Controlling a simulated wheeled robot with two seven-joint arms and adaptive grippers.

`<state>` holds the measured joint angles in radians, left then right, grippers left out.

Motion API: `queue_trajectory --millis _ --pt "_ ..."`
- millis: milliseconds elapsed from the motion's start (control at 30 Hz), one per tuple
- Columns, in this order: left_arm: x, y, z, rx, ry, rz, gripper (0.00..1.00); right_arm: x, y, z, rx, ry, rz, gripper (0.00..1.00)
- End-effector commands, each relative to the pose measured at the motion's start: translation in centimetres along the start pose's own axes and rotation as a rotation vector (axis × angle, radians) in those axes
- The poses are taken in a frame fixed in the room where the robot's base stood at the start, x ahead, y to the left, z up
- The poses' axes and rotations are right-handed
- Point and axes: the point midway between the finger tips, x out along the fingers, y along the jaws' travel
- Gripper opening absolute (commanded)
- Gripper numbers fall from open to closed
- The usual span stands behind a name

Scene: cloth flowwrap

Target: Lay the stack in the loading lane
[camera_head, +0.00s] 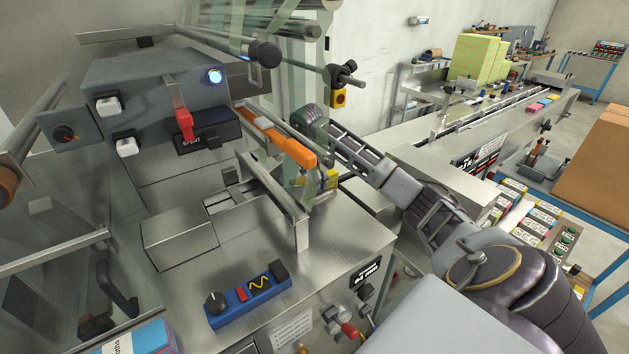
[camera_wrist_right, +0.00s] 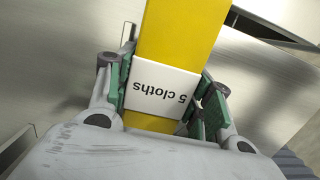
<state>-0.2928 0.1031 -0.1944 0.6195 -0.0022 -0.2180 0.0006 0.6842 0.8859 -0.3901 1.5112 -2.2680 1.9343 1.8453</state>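A yellow cloth stack with a white "5 cloths" band (camera_wrist_right: 165,88) lies between the green-padded fingers of my right gripper (camera_wrist_right: 172,95) in the wrist view. The pads press on both sides at the band, so the gripper is shut on it. In the head view a bit of the yellow stack (camera_head: 331,179) shows by the right gripper (camera_head: 323,183), partly hidden by the orange bar and green film. A metal channel, likely the loading lane (camera_head: 222,201), runs in the machine top left of the gripper. My left gripper is not in view.
An orange bar (camera_head: 276,139) and a steel post (camera_head: 302,230) stand close to the gripper. A blue control box (camera_head: 247,295) sits on the machine's front. A banded blue and pink stack (camera_head: 140,340) is at the lower left. A crate of stacks (camera_head: 540,215) stands at right.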

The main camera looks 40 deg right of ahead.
Motion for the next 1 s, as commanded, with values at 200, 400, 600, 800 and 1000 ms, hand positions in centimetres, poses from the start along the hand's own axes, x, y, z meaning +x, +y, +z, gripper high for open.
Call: queue_trajectory --millis 200,400,600,800,1000 --pt "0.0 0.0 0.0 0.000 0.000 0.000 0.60 0.0 0.0 0.0 0.000 0.000 0.000 0.71" --pt "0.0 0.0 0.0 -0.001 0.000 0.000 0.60 -0.1 0.0 0.0 0.000 0.000 0.001 0.71" --pt "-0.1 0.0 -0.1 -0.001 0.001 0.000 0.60 -0.5 0.1 0.1 0.000 0.001 0.002 0.71" --pt "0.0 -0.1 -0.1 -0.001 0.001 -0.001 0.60 -1.9 0.1 0.0 0.000 0.000 0.002 0.71" --pt "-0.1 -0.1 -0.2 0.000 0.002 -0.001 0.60 -4.1 0.1 0.1 0.001 -0.001 0.003 0.71"
